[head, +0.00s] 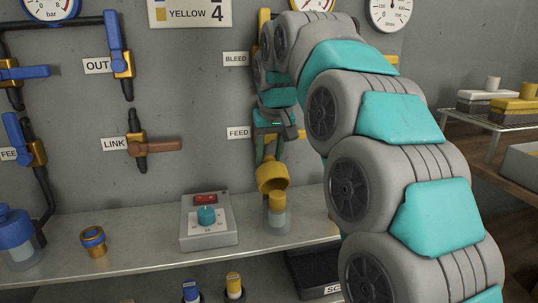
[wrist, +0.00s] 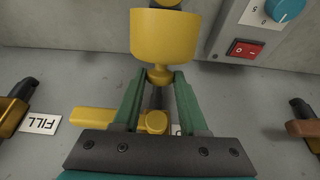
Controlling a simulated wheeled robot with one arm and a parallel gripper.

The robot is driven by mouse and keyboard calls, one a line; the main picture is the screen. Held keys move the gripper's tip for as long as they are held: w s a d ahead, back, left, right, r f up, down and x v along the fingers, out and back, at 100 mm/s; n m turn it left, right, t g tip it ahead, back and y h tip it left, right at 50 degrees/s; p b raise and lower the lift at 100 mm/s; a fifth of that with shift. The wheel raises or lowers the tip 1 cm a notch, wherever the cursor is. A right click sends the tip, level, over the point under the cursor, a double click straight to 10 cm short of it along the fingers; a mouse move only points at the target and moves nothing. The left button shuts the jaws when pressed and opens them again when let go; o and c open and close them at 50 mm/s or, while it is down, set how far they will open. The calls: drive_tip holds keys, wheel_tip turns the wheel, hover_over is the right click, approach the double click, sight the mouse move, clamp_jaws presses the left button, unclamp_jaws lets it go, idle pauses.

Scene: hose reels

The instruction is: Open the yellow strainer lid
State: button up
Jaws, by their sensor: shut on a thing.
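The yellow strainer lid (head: 271,177) is a cup-shaped cap, tilted above the yellow-necked strainer (head: 277,204) with its clear bowl on the shelf. Its lower rim is close to the neck; I cannot tell whether a hinge joins them. My gripper (head: 268,150) is above the lid, pointing down. In the wrist view the lid (wrist: 165,36) fills the top middle, its round knob between the green fingertips of my gripper (wrist: 159,78). The fingers are shut on that knob. A bit of yellow (wrist: 166,3) shows beyond the lid.
A grey box (head: 208,222) with a blue dial and red switch stands left of the strainer. A yellow FEED valve (wrist: 153,121) is on the wall behind my gripper. The brown LINK valve (head: 150,145) is further left. A brass fitting (head: 94,241) stands on the shelf.

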clamp_jaws()
idle(0.7)
